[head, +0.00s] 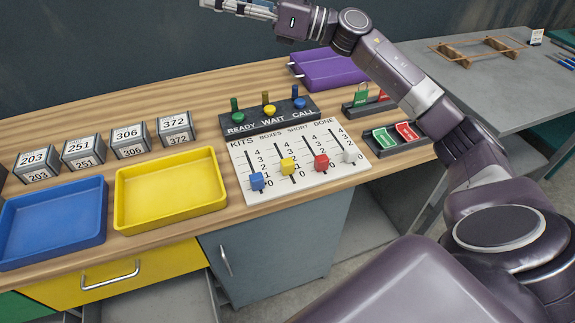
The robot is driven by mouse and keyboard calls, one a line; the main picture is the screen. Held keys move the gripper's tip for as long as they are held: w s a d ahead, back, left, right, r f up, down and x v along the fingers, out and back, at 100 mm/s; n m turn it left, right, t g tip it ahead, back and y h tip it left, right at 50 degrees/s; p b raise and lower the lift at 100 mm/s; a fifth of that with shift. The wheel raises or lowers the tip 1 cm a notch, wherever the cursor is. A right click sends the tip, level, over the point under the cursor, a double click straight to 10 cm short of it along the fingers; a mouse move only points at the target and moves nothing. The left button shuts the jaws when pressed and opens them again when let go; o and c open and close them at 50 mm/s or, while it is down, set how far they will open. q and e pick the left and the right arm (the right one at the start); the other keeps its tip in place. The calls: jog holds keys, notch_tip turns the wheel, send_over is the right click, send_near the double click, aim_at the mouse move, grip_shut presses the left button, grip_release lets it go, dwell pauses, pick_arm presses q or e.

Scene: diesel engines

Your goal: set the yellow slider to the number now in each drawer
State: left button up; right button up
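The white slider board (300,190) lies on the wooden bench, with columns KITS, BOXES, SHORT and DONE. The yellow slider (288,167) is in the BOXES column, low on its scale, around the 1; the exact mark is hard to read. The blue slider (257,182), red slider (321,162) and white slider (350,155) stand in the other columns. A yellow drawer (150,268) is under the bench and looks shut; its inside is hidden. My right gripper (222,5) is above and behind the board, cut by the top edge, so its opening is unclear. My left gripper is not in view.
A yellow tray (170,222) and blue tray (52,258) stand left of the board. Several numbered blocks (175,130) stand behind them. The READY/WAIT/CALL panel (268,117) with upright knobs is directly behind the board.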

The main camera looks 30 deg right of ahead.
jog(key=s+a+f+n+g+h, duration=0.1)
jog(key=s+a+f+n+g, duration=0.15)
jog(key=f, duration=0.35)
jog(key=s+a+f+n+g+h, duration=0.1)
jog(key=s+f+n+g, duration=0.15)
jog(key=f+g, duration=0.2)
jog(key=n+g+h+b, duration=0.2)
jog(key=g+h, duration=0.3)
jog(key=h, duration=0.4)
send_over(288, 161)
jog(key=d, duration=0.3)
notch_tip(288, 161, down, 20)
jog(key=f, duration=0.1)
jog(key=x, duration=0.2)
jog(key=p+x, duration=0.1)
jog(key=x, duration=0.1)
jog(key=p+x, duration=0.1)
jog(key=x, duration=0.2)
jog(key=shift+s+a+r, duration=0.1)
jog(key=shift+s+a, duration=0.2)
jog(key=shift+s, duration=0.1)
jog(key=shift+n, duration=0.3)
grip_shut()
